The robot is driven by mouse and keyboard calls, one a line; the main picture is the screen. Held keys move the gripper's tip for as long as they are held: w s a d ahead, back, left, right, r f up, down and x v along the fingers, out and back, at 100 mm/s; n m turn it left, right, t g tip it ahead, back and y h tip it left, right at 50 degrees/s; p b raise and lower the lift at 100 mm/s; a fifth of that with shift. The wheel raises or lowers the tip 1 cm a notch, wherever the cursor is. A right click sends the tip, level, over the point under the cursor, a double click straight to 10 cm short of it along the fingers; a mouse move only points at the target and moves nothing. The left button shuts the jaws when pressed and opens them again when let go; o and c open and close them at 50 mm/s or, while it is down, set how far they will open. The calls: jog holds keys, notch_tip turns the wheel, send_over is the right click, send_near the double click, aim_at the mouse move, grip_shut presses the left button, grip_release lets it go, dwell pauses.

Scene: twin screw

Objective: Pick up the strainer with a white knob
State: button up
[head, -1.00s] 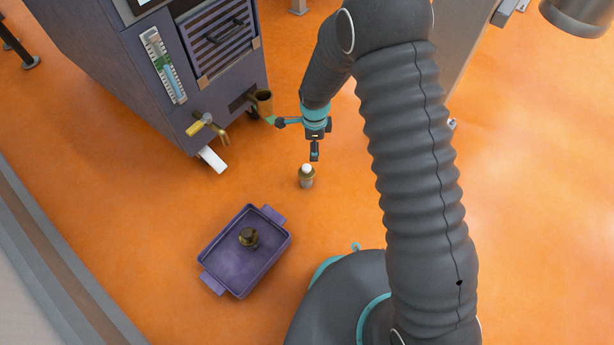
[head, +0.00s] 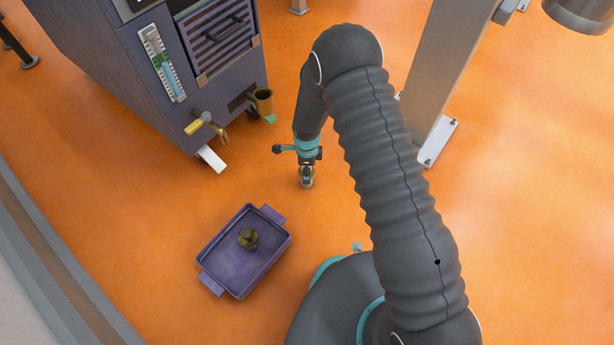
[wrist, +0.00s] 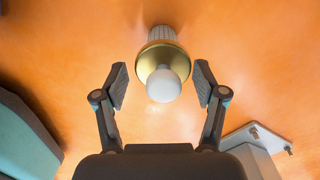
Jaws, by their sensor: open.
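The strainer with a white knob (wrist: 163,84) stands on the orange floor in the wrist view. It has a round white knob, a brass-coloured collar and a ribbed pale body behind. My gripper (wrist: 161,85) is open, with one finger on each side of the knob and collar, and a gap shows on both sides. In the head view my gripper (head: 306,180) is down over the strainer and hides most of it.
A purple tray (head: 215,243) with a dark brass piece (head: 248,238) in it lies left of and nearer than my gripper. A purple machine (head: 150,90) with a yellow-handled tap (head: 201,124) and a brass cup (head: 263,101) stands at the back left. A grey post (head: 440,100) stands at the right.

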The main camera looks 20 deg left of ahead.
notch_tip(320, 180, down, 5)
jog(key=shift+w+a+b, duration=0.1)
jog(key=shift+b, duration=0.3)
jog(key=c, duration=1.2)
